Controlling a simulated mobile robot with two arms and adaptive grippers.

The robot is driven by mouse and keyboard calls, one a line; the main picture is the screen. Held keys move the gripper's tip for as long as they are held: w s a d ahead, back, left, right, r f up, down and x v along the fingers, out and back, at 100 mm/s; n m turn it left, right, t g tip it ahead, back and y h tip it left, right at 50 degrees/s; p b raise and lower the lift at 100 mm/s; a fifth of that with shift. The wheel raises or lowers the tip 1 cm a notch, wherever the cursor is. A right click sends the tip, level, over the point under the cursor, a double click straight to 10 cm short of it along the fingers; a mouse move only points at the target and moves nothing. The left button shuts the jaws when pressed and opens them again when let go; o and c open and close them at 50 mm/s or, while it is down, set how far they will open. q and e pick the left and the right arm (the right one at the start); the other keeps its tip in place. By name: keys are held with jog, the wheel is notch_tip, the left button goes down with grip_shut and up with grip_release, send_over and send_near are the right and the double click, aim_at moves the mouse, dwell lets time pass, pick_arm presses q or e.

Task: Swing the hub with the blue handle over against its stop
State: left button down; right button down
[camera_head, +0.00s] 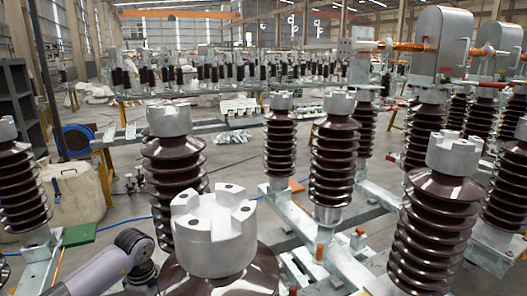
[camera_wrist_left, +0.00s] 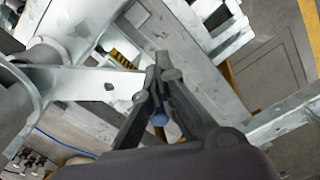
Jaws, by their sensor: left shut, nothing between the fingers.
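In the left wrist view my left gripper (camera_wrist_left: 160,68) is shut and empty, its two dark fingers meeting at the tips. A small blue piece (camera_wrist_left: 159,119) shows through the gap between the finger links, behind them. It may be the blue handle, but most of it is hidden. A pale metal bar (camera_wrist_left: 95,83) runs from a round metal part (camera_wrist_left: 42,57) at the left towards the fingertips. I cannot tell whether they touch, or which part is the hub. In the head view only my left forearm shows, at the bottom left; its gripper is out of frame there. My right gripper is not in view.
Brown ribbed insulators with grey caps crowd the head view, the nearest cap (camera_head: 214,232) in front of me. Others stand at the left (camera_head: 170,120) and right (camera_head: 453,155). Metal beams (camera_head: 365,190) run between them. Grey floor (camera_head: 232,160) is open behind.

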pick_arm(q)
jog(key=shift+d, duration=0.15)
notch_tip(320, 180, up, 9)
jog(key=p, duration=0.5)
dwell(0.4)
